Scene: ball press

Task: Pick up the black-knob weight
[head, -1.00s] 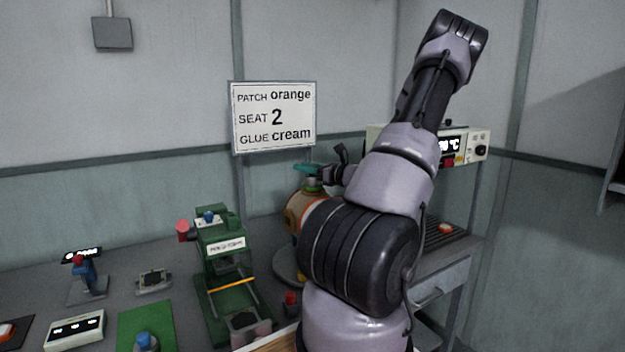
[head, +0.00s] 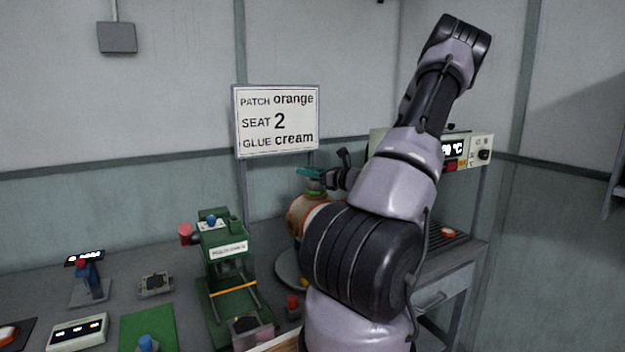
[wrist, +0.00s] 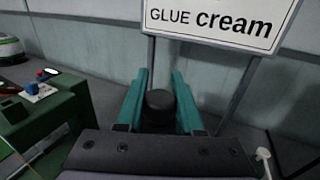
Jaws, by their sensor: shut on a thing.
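The black-knob weight shows in the wrist view as a dark round knob (wrist: 160,100) between my two teal fingers. My gripper (wrist: 160,82) is shut on this knob. The lower part of the weight is hidden in that view. In the head view my gripper (head: 310,172) is just above an orange-and-cream rounded body (head: 303,218), partly behind my arm. I cannot tell whether the weight still touches what is beneath it.
A green press (head: 228,262) with a red knob stands left of my gripper. A sign (head: 277,121) hangs behind it. A lit instrument box (head: 470,152) stands right, behind my arm. Small devices and a green mat (head: 165,326) occupy the left table.

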